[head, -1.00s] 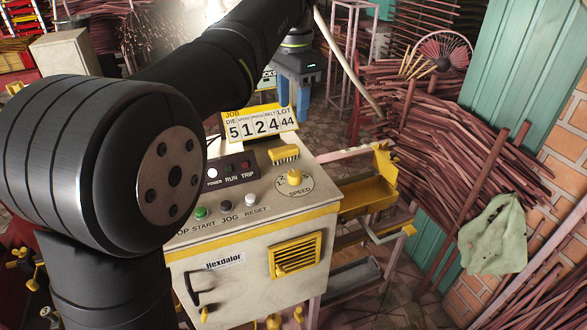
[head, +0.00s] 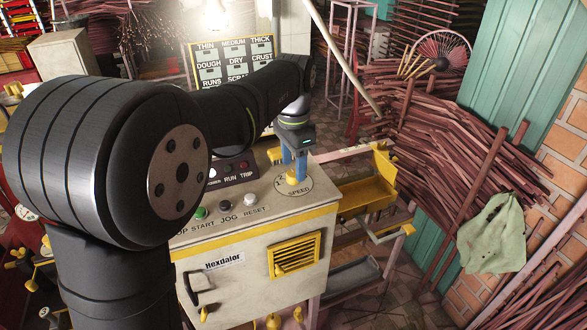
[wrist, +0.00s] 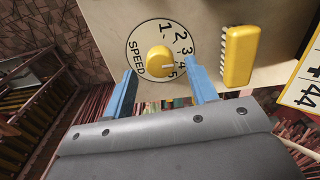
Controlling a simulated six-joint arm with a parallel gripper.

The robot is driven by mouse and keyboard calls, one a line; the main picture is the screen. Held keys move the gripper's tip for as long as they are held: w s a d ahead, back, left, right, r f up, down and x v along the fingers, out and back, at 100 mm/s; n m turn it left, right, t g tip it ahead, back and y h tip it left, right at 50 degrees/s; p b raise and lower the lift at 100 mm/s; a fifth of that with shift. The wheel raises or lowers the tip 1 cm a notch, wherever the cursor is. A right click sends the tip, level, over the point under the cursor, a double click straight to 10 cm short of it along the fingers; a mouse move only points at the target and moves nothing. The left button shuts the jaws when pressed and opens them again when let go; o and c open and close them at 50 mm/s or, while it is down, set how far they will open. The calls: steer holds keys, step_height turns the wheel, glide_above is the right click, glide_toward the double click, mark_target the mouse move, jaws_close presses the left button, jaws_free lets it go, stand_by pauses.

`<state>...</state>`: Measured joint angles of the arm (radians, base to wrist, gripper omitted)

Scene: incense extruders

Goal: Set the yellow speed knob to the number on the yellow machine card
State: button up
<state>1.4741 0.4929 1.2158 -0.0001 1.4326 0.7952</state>
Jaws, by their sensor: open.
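The yellow speed knob (head: 297,180) sits on a round white SPEED dial on top of the cream machine with yellow trim. In the wrist view the knob (wrist: 160,58) has a white mark towards the 4 and 5 side of the dial (wrist: 142,46), numbered 1 to 5. My gripper (head: 293,171) is open, pointing down just over the knob. In the wrist view its blue fingers (wrist: 160,68) stand apart on either side of the knob, with no clear contact. The yellow-edged job card (wrist: 302,82) shows only partly, with a 4 and 44; my arm hides it in the head view.
A yellow brush-like block (wrist: 240,55) lies on the panel beside the dial. Buttons and lamps (head: 225,212) line the panel to the left. A yellow tray (head: 366,196) stands right of the machine. A board of labelled boxes (head: 235,62) is behind.

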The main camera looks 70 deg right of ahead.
steer(key=shift+f, duration=1.1)
steer(key=c, duration=1)
